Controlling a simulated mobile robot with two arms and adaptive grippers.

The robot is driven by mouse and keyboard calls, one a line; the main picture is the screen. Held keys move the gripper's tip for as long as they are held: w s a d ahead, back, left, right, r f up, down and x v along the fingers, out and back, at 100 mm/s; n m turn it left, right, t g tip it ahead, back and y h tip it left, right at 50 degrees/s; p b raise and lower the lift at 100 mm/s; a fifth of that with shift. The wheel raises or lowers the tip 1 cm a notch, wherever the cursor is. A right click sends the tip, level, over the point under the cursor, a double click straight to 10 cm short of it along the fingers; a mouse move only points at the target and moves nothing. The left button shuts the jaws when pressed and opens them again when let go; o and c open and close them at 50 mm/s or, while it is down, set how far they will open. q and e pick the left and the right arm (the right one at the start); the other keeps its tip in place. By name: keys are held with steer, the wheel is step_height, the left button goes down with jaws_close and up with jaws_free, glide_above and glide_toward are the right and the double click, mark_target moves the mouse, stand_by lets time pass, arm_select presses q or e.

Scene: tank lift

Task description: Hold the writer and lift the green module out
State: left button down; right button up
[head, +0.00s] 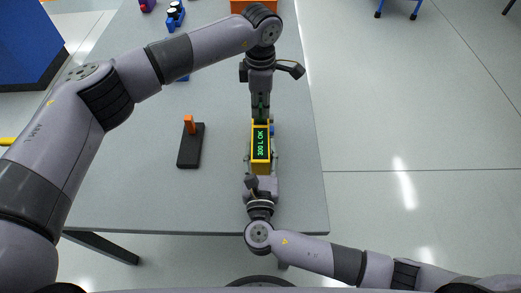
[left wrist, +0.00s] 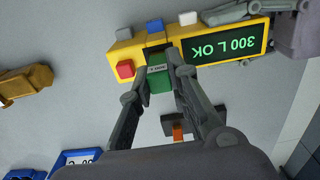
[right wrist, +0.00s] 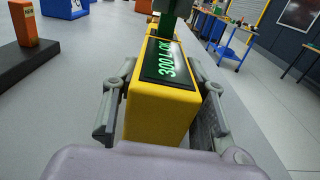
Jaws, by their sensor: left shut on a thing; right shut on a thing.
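The writer (head: 261,150) is a yellow box with a dark screen reading "300 L OK" in green, on the grey table. My right gripper (right wrist: 163,95) is shut on the writer's near end, one finger on each side. My left gripper (left wrist: 165,70) is shut on the green module (left wrist: 159,82), which has a pale label, at the writer's far end. In the right wrist view the green module (right wrist: 168,20) stands up above the writer's far end; I cannot tell whether its lower end is still inside. My left gripper (head: 261,112) partly hides it in the head view.
A black base with an orange upright (head: 189,125) stands on the table left of the writer. Blue items (head: 174,17) and an orange bin (head: 250,6) lie at the far side. The table's right edge is close to the writer. The table's left middle is clear.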

arm_select(q)
steer(key=shift+r, duration=3)
arm_select(e)
steer(key=o, duration=1.5)
steer(key=shift+s, duration=0.1)
steer(key=s, duration=1.1)
steer(key=shift+s, duration=0.4)
arm_select(q)
steer(key=shift+f, duration=0.1)
